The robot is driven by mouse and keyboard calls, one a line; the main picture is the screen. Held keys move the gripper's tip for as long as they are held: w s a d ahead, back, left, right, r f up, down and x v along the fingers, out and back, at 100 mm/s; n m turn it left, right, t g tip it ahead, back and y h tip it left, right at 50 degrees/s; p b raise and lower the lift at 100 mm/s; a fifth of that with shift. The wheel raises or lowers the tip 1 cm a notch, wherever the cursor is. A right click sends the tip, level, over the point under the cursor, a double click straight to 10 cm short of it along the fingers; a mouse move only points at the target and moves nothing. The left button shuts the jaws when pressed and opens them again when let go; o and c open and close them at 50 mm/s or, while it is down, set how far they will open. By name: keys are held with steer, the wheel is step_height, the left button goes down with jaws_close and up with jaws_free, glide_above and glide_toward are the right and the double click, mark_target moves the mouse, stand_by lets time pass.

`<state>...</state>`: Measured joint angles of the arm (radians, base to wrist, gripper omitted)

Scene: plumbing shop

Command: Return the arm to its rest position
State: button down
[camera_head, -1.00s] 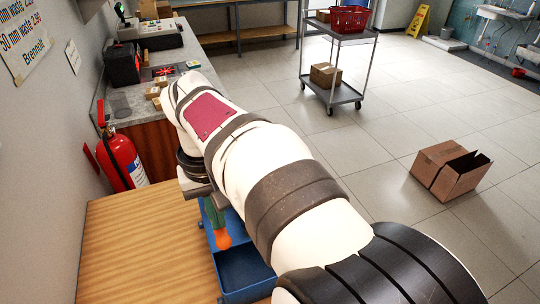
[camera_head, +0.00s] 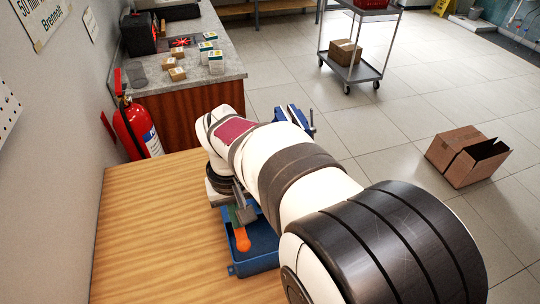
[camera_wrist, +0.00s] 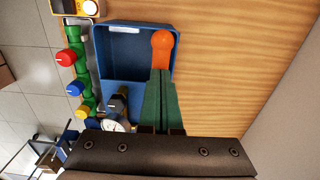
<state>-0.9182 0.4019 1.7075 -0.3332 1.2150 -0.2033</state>
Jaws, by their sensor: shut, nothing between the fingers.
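My gripper (camera_wrist: 160,75) has two green fingers that lie together, shut and empty, over the blue tray (camera_wrist: 136,78) in the wrist view. In the head view the gripper (camera_head: 243,216) hangs low beneath my white arm, at the blue tray (camera_head: 232,268) on the wooden bench. An orange rounded piece (camera_wrist: 161,45) shows just beyond the fingertips; it is also in the head view (camera_head: 242,240). I cannot tell whether the fingers touch it. My arm hides part of the tray in the head view.
Beside the tray are valves with red (camera_wrist: 66,58), blue (camera_wrist: 75,90) and yellow (camera_wrist: 82,112) knobs, and a round gauge (camera_wrist: 113,125). A blue vise (camera_head: 291,116) stands behind my arm. The bench's left side (camera_head: 150,220) is clear. A fire extinguisher (camera_head: 135,128) stands by the wall.

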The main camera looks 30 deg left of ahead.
step_height(320, 180, up, 10)
steer(key=w+a, duration=0.1)
stand_by(1.9)
steer(key=shift+s+d+f, duration=0.2)
steer(key=shift+f, duration=1.85)
steer(key=shift+s+d+f, duration=0.25)
steer(key=shift+f, duration=1.75)
steer(key=shift+s+d+f, duration=0.2)
steer(key=shift+f, duration=1.85)
step_height(320, 180, up, 12)
steer(key=w+a, duration=0.1)
steer(key=shift+w+a, duration=0.2)
